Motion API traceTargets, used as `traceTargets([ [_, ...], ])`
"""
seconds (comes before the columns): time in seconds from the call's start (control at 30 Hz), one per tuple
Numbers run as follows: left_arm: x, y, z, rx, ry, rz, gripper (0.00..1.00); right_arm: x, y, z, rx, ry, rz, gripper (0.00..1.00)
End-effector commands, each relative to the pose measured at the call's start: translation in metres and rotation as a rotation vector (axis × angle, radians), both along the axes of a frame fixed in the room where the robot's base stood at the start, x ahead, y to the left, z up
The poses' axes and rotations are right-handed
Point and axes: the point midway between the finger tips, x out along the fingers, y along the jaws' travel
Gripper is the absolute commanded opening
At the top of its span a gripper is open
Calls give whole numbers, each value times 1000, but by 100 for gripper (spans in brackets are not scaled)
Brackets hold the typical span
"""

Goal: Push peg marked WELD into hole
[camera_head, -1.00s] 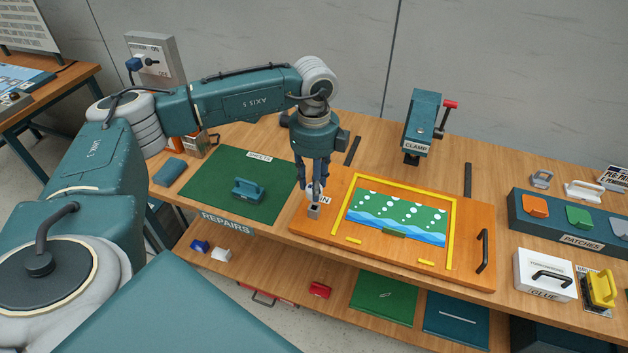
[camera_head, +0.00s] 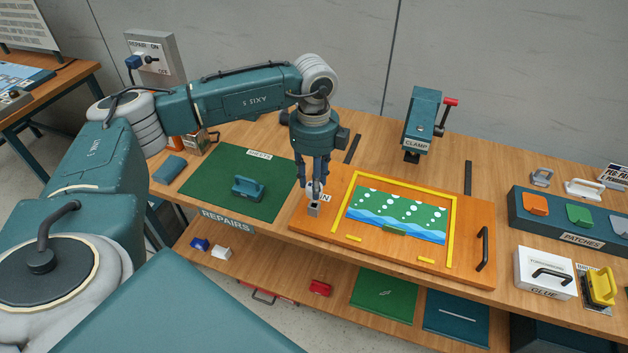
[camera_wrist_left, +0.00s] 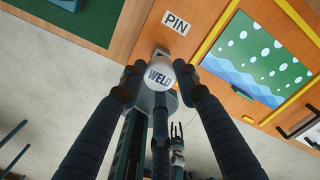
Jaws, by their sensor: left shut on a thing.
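The peg marked WELD (camera_wrist_left: 159,76) has a round white top with dark letters, seen in the left wrist view. My left gripper (camera_head: 315,187) points down over the left end of the orange board (camera_head: 338,222) and is shut on the peg, with one finger on each side of it. A small grey block (camera_head: 313,211) shows just below the fingertips on the board, beside the PIN label (camera_wrist_left: 180,22). The hole itself is hidden, and I cannot tell how deep the peg sits. My right gripper is not in view.
A green and blue sheet (camera_head: 397,217) lies inside the board's yellow frame. The clamp (camera_head: 421,122) stands behind the board. A green mat (camera_head: 215,195) with a handled block (camera_head: 249,189) is on the left. The patch rack (camera_head: 532,228) and glue box (camera_head: 543,275) are on the right.

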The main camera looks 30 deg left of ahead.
Motion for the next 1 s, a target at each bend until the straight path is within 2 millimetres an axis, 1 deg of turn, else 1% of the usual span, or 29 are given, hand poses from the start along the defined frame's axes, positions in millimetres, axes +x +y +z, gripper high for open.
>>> traceTargets([
  [0.67, 0, 0, 0, 0, 0, -1, 0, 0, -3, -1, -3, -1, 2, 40],
  [1.0, 0, 0, -8, 0, 0, 0, 0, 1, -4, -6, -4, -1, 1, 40],
])
